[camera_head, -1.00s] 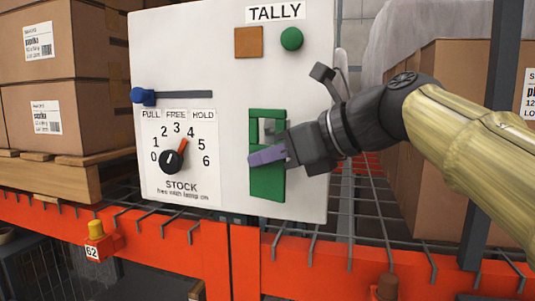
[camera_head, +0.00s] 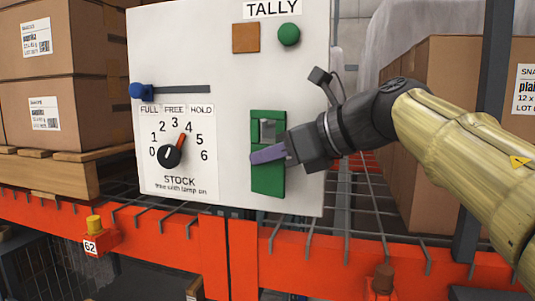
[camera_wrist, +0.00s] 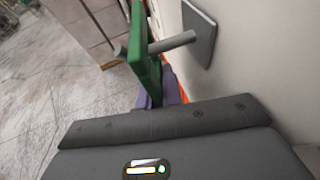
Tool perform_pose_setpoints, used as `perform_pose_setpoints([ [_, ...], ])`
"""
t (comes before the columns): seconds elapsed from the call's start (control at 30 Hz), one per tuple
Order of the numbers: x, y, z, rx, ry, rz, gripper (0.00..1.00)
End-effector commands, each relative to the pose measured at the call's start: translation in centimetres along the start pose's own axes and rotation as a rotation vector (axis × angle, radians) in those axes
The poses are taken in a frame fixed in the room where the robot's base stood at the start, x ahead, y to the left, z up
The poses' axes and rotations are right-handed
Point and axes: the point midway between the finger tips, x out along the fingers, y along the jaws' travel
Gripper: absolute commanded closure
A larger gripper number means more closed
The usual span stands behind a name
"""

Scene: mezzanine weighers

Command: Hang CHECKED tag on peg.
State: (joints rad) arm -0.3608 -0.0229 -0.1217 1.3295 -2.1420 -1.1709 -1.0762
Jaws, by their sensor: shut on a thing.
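A green tag (camera_head: 267,181) with a square opening near its top hangs upright in front of the white board. No lettering shows on it. My gripper (camera_head: 268,154) is shut on the tag just below the opening; its purple fingers also show in the wrist view (camera_wrist: 165,96). In the wrist view the green tag (camera_wrist: 144,45) is nearly edge-on. A grey peg (camera_wrist: 172,44) sticks out from a grey plate (camera_wrist: 200,30) on the board. The peg's tip shows on the tag's far side from the board, so the peg appears to pass through the opening.
The white TALLY board (camera_head: 190,60) carries an orange square (camera_head: 246,38), a green round lamp (camera_head: 289,34), a blue slider knob (camera_head: 137,91) and a STOCK dial (camera_head: 170,155). Cartons (camera_head: 55,60) stand left. An orange beam (camera_head: 175,238) runs below.

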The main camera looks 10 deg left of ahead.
Motion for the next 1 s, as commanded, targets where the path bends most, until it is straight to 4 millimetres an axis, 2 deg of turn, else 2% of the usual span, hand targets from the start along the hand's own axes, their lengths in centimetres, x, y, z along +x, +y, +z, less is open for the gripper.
perform_pose_setpoints([
  [0.03,0.23,-0.47,-0.48,0.012,0.008,-0.005,1.0],
  [0.33,0.26,-0.55,-0.57,0.014,0.01,-0.006,1.0],
  [0.4,0.27,-0.56,-0.58,0.014,0.01,-0.006,0.83],
  [0.5,0.28,-0.57,-0.6,0.015,0.01,-0.006,0.68],
  [1.0,0.28,-0.6,-0.63,0.015,0.011,-0.006,0.68],
])
